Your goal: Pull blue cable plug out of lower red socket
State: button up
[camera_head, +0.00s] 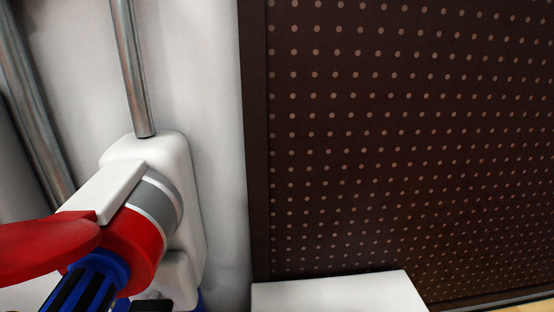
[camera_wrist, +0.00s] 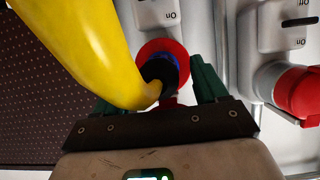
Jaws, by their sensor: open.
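In the wrist view a blue and black plug (camera_wrist: 159,70) sits in a red socket ring (camera_wrist: 163,48), with a thick yellow cable (camera_wrist: 85,40) curving away to the upper left. My gripper (camera_wrist: 156,96) is open, its dark green fingers on either side of the plug; whether they touch it is unclear. The cable partly hides the plug and the left finger. In the head view a blue ribbed plug (camera_head: 88,284) sits in a red socket (camera_head: 137,240) with a red flap (camera_head: 45,246). My gripper is not visible there. I cannot tell whether both views show the same socket.
Another red socket (camera_wrist: 297,90) stands to the right in the wrist view, on a white box (camera_wrist: 270,27). In the head view metal pipes (camera_head: 133,70) run up the white wall. A dark perforated panel (camera_head: 400,140) is on the right, above a white surface (camera_head: 335,294).

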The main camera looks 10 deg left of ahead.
jog(key=shift+w+f, duration=0.1)
jog(key=shift+w, duration=0.15)
jog(key=shift+c, duration=0.5)
jog(key=c, duration=1.1)
jog(key=shift+s+d+b, duration=0.2)
jog(key=shift+s+b, duration=0.15)
jog(key=shift+s, duration=0.55)
jog(key=shift+s+d+b, duration=0.15)
jog(key=shift+s+b, duration=0.15)
jog(key=shift+s, duration=0.55)
jog(key=shift+s+d+b, duration=0.2)
jog(key=shift+s+b, duration=0.05)
jog(key=shift+s, duration=0.55)
jog(key=shift+s+d+b, duration=0.2)
jog(key=shift+s+b, duration=0.05)
jog(key=shift+s, duration=0.55)
jog(key=shift+s+d+b, duration=0.2)
jog(key=shift+s+b, duration=0.05)
jog(key=shift+s, duration=0.55)
